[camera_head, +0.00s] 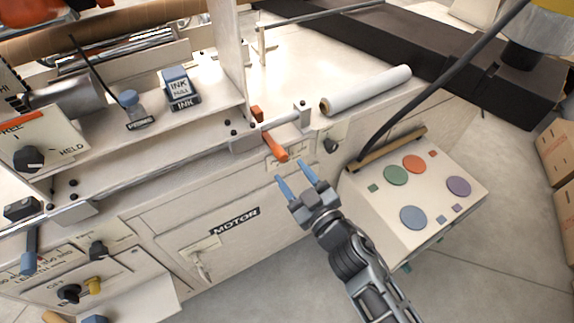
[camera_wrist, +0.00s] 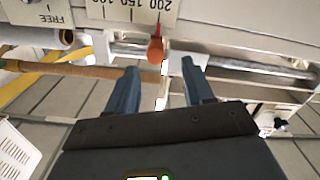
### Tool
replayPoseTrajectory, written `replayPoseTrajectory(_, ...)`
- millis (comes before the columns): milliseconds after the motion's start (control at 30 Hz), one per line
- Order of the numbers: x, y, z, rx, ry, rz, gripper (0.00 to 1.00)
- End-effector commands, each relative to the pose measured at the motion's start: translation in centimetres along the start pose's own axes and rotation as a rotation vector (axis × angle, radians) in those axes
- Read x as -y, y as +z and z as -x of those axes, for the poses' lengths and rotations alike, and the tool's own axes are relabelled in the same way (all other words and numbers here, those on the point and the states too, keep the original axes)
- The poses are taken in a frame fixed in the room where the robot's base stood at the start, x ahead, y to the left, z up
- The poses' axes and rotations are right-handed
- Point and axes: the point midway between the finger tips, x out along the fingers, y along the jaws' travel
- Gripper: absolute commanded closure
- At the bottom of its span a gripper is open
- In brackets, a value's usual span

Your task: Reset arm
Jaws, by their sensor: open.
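My gripper (camera_head: 297,172) is open and empty in front of the winder's front panel, with its two blue fingers spread. An orange-handled lever (camera_head: 273,145) sticks out from the front rail just beyond the fingertips. In the wrist view, the orange handle (camera_wrist: 155,50) shows between and slightly above the fingertips (camera_wrist: 160,67), apart from both. Behind it is a scale plate (camera_wrist: 128,10) marked 200, 150, 100, with a red pointer near 200. The lever's base is partly hidden by its handle in the wrist view.
A control box (camera_head: 432,215) with coloured round buttons stands right of my gripper. A white roll (camera_head: 368,89) lies on the machine top. A black knob (camera_head: 330,146) sits right of the lever, and the MOTOR panel (camera_head: 200,250) is to the left. A black cable crosses at right.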

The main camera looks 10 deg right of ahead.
Motion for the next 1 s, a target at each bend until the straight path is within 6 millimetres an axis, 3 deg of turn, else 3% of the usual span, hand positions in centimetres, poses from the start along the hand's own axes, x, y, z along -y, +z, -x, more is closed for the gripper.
replayPoseTrajectory(667, 0.0, 0.1, 0.8, 0.002, 0.001, 0.0, 0.48)
replayPoseTrajectory(767, -0.3, 0.5, 2.4, 0.012, 0.006, -0.005, 0.48)
replayPoseTrajectory(833, -0.6, 1.1, 4.6, 0.027, 0.012, -0.011, 0.48)
replayPoseTrajectory(1000, -1.5, 1.8, 12.3, 0.074, 0.039, -0.042, 0.48)
